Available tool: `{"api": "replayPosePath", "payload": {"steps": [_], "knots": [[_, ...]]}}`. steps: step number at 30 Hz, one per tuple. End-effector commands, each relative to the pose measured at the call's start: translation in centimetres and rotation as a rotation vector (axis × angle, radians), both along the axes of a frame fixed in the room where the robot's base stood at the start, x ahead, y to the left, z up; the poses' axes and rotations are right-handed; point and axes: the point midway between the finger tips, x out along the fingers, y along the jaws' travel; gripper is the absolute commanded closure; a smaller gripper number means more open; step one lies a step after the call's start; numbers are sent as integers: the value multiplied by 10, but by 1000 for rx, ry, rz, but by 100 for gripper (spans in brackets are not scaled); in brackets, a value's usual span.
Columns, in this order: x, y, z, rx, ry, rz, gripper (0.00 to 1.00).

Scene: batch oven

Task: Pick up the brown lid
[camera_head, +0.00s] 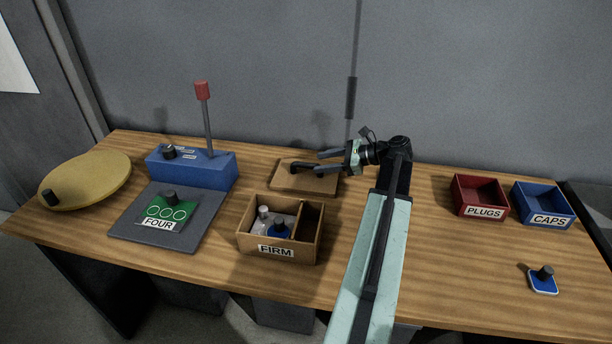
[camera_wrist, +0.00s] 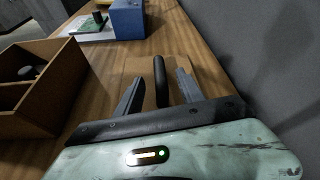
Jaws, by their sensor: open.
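The brown lid (camera_head: 318,183) lies flat on the table behind the box labelled FIRM, with a black bar handle (camera_head: 303,167) on top. In the wrist view the lid (camera_wrist: 194,66) is straight ahead, and its dark handle (camera_wrist: 160,80) stands between the two fingers. My gripper (camera_head: 318,161) reaches in from the right at the lid, with its fingers apart. In the wrist view my gripper (camera_wrist: 157,88) is open, one finger on each side of the handle, with visible gaps. I cannot tell whether a finger touches the lid.
The FIRM box (camera_head: 249,243) stands in front of the lid; its wall is at left in the wrist view (camera_wrist: 60,90). A blue lever box (camera_head: 215,172) stands left. Red PLUGS (camera_head: 466,208) and blue CAPS (camera_head: 526,204) bins are at right. A grey wall rises behind.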

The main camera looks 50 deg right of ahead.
Motion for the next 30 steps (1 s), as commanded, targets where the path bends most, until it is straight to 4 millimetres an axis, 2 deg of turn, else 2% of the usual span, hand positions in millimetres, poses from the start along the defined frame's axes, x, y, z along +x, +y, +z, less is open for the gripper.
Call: {"api": "replayPosePath", "payload": {"steps": [4, 11, 18, 25, 30], "knots": [[14, 8, -9, 0, 0, -1, 55], [24, 13, -12, 0, 0, -2, 55], [56, 30, -27, 0, 0, -3, 55], [59, 31, -25, 0, 0, -5, 55], [59, 31, -25, 0, 0, -5, 100]]}}
